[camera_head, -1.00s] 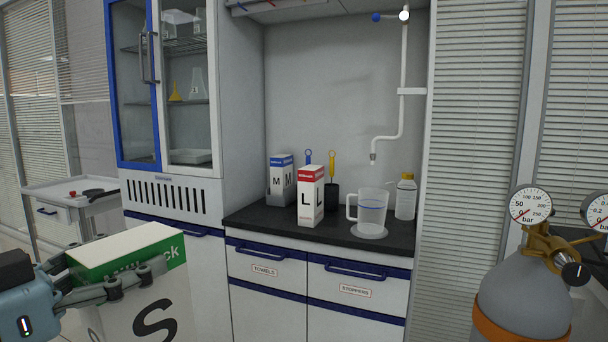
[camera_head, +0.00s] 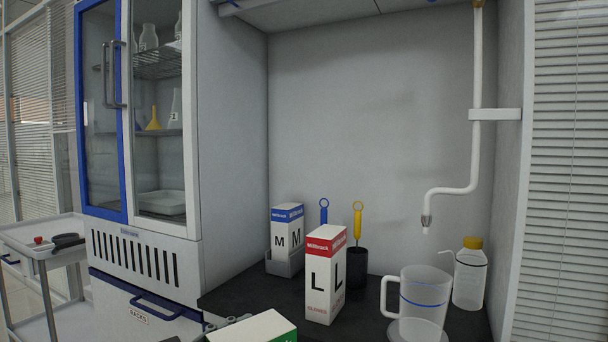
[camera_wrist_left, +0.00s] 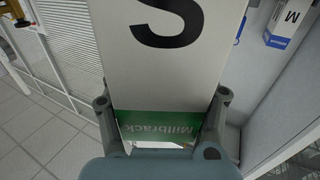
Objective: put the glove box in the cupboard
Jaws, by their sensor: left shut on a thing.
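A white glove box with a green "Millbrack" end and a large S (camera_wrist_left: 165,70) is held in my left gripper (camera_wrist_left: 163,100); the fingers press on its two sides in the left wrist view. In the head view only the top of this box (camera_head: 255,328) shows at the bottom edge, in front of the counter. The cupboard (camera_head: 160,120) stands at the left, with a blue-framed glass door (camera_head: 100,110) and glassware on shelves behind glass. I cannot tell whether its right part is glazed or open. My right gripper is out of view.
On the black counter (camera_head: 245,290) stand a blue-topped M box (camera_head: 287,232), a red-topped L box (camera_head: 325,275), a dark brush holder (camera_head: 357,267), a clear jug (camera_head: 422,305) and a yellow-capped bottle (camera_head: 469,275). A white pipe (camera_head: 476,120) hangs above. A trolley (camera_head: 45,250) stands far left.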

